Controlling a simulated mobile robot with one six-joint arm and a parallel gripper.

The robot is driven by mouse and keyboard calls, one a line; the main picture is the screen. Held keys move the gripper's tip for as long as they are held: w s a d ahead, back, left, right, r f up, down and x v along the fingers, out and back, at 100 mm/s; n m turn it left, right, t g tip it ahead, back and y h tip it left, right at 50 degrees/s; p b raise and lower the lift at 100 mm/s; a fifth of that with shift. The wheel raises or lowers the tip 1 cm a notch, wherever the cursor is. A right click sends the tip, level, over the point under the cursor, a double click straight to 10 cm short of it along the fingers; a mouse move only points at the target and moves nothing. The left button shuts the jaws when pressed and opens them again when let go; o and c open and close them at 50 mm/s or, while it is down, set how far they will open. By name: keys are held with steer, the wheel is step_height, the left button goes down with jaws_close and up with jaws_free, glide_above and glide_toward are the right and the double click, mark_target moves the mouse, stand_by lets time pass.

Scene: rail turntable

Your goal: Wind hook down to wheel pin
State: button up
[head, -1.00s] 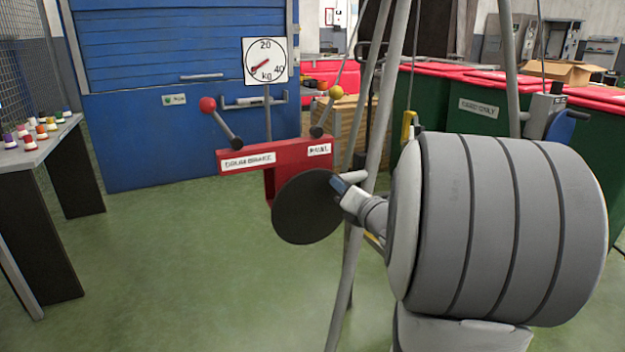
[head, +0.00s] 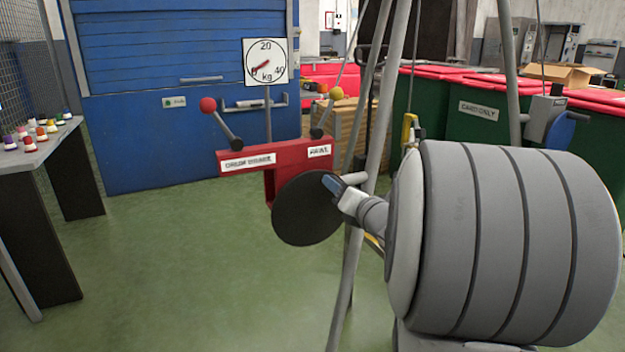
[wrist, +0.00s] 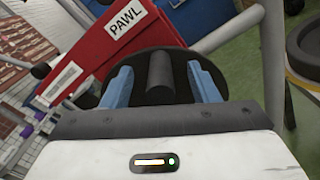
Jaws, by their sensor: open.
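A black disc (head: 300,215) stands in front of the red winch frame (head: 245,159). In the wrist view a dark grip (wrist: 160,76) stands out from the disc (wrist: 147,100). My gripper (head: 336,186) is at the right side of the disc. In the wrist view its blue fingers are open on both sides of the grip, with gaps visible. A yellow part (head: 409,128), possibly the hook, shows by the tripod leg; its lower end is hidden behind my arm. I cannot make out the wheel pin.
The frame carries a red-knobbed brake lever (head: 208,105), a yellow-knobbed pawl lever (head: 337,93) and a kg dial (head: 265,62) with a low needle. A bench (head: 30,158) is at left; green floor between is clear.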

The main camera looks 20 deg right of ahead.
steer(key=s+p, duration=0.1)
steer(key=s, duration=0.7)
stand_by(0.4)
steer(key=shift+d, duration=0.1)
